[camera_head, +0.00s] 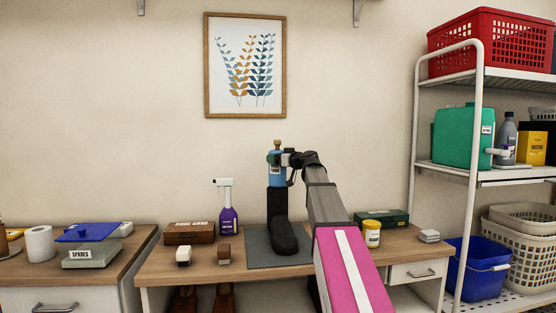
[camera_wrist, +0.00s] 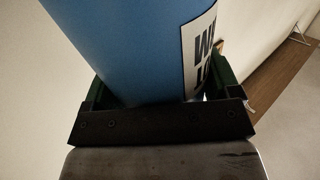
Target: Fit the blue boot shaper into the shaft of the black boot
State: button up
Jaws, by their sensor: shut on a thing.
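The black boot (camera_head: 281,222) stands upright on a grey mat (camera_head: 258,251) on the middle table, its toe toward me. The blue boot shaper (camera_head: 277,178), with a brown knob on top, is upright right at the top of the boot's shaft. My gripper (camera_head: 277,158) is shut on the shaper near its upper end. In the wrist view the blue shaper (camera_wrist: 125,45), with a white label, fills the space between the green fingers. I cannot tell how far its lower end is inside the shaft.
A purple spray bottle (camera_head: 227,208), a brown wooden box (camera_head: 190,233) and two brushes are left of the mat. A yellow jar (camera_head: 371,234) and a green box (camera_head: 388,217) are to the right. A white shelf rack (camera_head: 470,170) stands at far right.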

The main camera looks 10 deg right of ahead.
aim_at(278, 176)
jog(key=shift+f, duration=4.1)
dwell(3.9)
